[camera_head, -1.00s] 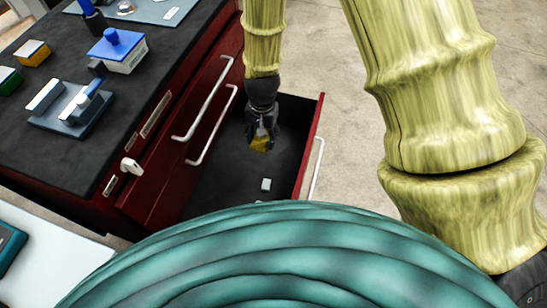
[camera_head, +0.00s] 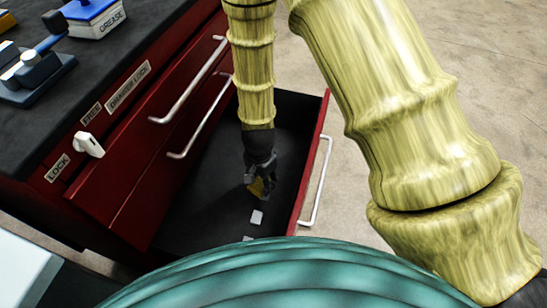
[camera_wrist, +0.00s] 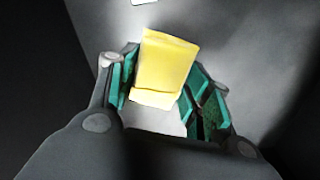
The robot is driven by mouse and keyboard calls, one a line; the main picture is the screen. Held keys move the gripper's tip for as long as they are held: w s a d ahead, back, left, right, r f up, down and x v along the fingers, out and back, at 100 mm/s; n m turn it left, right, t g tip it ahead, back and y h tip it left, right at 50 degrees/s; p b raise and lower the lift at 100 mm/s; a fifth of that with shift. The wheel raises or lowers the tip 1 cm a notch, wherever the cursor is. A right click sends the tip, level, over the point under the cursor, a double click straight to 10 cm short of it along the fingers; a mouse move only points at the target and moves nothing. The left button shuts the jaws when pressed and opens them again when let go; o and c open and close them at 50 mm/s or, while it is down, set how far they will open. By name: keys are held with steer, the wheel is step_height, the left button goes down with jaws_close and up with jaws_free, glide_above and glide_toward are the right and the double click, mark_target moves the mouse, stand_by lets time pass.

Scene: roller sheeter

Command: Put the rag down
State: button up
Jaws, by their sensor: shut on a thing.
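The rag (camera_wrist: 167,65) is yellow, a small folded block in the wrist view. It sits between the green-padded fingers of my gripper (camera_wrist: 160,86), which is shut on it. In the head view my gripper (camera_head: 261,182) points down inside the open red drawer (camera_head: 195,218), and the rag (camera_head: 257,188) shows as a small dark-yellow patch at the fingertips. The drawer floor is dark grey. I cannot tell whether the rag touches the floor.
A small white block (camera_head: 257,217) lies on the drawer floor near my gripper. The red cabinet (camera_head: 130,165) with a white lock knob (camera_head: 89,145) stands at left. A blue-and-white grease box (camera_head: 95,18) is on its dark top. Much of the drawer floor is bare.

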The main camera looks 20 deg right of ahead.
steer(key=w+d+b, duration=0.1)
steer(key=w+d, duration=0.1)
steer(key=w, duration=0.2)
steer(key=w+d+f+b, duration=0.1)
steer(key=w+d, duration=0.2)
steer(key=w, duration=0.2)
steer(key=w+d+b, duration=0.1)
steer(key=w+d, duration=0.1)
steer(key=w, duration=0.2)
steer(key=shift+w+d+f, duration=0.15)
steer(key=shift+d+f, duration=0.15)
steer(key=shift+d, duration=0.1)
steer(key=shift+f+b, duration=1.05)
steer(key=shift+f, duration=0.7)
steer(key=shift+r, duration=0.1)
steer(key=o, duration=1)
step_height(320, 180, up, 12)
steer(key=p, duration=0.4)
